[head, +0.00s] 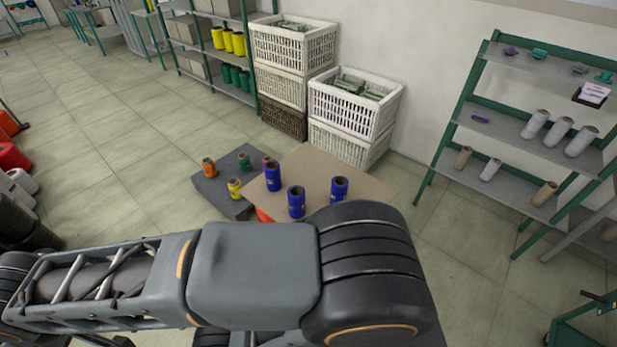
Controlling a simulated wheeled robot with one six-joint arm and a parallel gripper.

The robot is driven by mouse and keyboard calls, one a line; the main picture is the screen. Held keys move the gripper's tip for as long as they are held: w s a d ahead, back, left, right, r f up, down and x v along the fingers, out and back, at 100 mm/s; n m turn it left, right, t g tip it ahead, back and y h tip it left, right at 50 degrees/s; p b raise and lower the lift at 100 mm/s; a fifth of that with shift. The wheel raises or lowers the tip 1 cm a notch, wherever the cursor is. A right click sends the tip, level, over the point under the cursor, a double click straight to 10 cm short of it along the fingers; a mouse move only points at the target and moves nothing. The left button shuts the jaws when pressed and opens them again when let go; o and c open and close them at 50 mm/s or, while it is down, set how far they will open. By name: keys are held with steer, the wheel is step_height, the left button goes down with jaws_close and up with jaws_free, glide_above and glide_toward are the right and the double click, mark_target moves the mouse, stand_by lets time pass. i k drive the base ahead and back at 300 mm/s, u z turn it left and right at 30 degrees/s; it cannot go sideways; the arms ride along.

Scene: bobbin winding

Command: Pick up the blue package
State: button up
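No clear blue package shows; the blue things in view are three upright blue rolls with dark hollow tops. They are a rear-left roll (274,178), a front roll (297,203) and a right roll (339,189). All three stand apart on a tan flat surface (318,165), just beyond my arm. My arm crosses the lower part of the head view and covers part of the near side of that surface. My gripper does not show, so its place and anything in it are hidden.
A dark grey low platform (205,190) with several small coloured spools adjoins the tan surface on the left. White crates (355,108) are stacked behind. A green-framed shelf (480,108) with cones stands right. Tiled floor (100,150) is open at left.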

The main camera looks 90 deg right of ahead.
mark_target(273, 177)
steer(key=z, duration=1.8)
steer(key=i, duration=2.3)
steer(key=z, duration=1.8)
